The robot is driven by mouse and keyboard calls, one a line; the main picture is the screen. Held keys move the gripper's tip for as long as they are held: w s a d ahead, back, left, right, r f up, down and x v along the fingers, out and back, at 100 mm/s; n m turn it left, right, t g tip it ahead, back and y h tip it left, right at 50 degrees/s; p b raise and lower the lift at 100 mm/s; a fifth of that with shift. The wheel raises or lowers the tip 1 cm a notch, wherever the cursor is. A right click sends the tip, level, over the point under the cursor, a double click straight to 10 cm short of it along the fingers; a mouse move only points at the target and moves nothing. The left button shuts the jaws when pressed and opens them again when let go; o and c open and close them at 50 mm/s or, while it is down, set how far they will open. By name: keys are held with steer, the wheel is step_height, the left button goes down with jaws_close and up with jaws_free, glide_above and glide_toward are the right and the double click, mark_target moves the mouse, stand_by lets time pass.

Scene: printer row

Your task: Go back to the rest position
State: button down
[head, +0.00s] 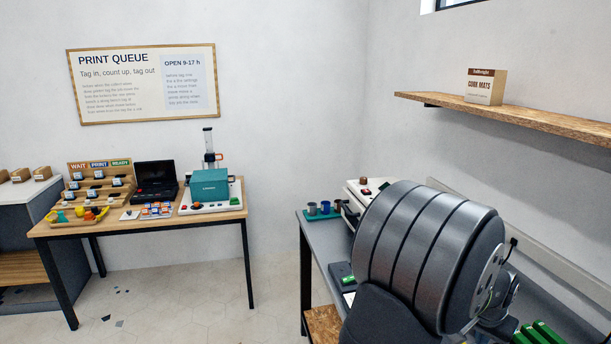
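My arm fills the lower right of the head view as a large dark grey ribbed cylinder in front of the grey bench (310,240). The gripper at its end does not show clearly, so its fingers cannot be made out. Much of the bench is hidden behind the arm.
A wooden table (140,226) at left carries a teal printer (209,186), a black case (156,182) and a sorting rack (98,186). Several small cups (325,207) stand on the grey bench. A wall shelf (520,115) holds a cork mats box (486,87). Floor between tables is mostly clear.

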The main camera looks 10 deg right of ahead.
steer(key=a, duration=0.1)
steer(key=s+a, duration=0.1)
steer(key=shift+s+a+r, duration=0.1)
steer(key=shift+s+a, duration=0.1)
steer(key=shift+a, duration=0.15)
steer(key=shift+d, duration=0.35)
steer(key=d, duration=0.7)
steer(key=shift+d, duration=0.25)
step_height(320, 180, up, 10)
steer(key=shift+w+a+f+n+g+y, duration=0.15)
steer(key=shift+a+f+n+y, duration=0.45)
steer(key=shift+a+f+n, duration=1.4)
steer(key=shift+a+f+n+g+y, duration=0.15)
steer(key=shift+a+f+n+y, duration=0.45)
steer(key=shift+a+f+n, duration=1.35)
steer(key=shift+m, duration=0.25)
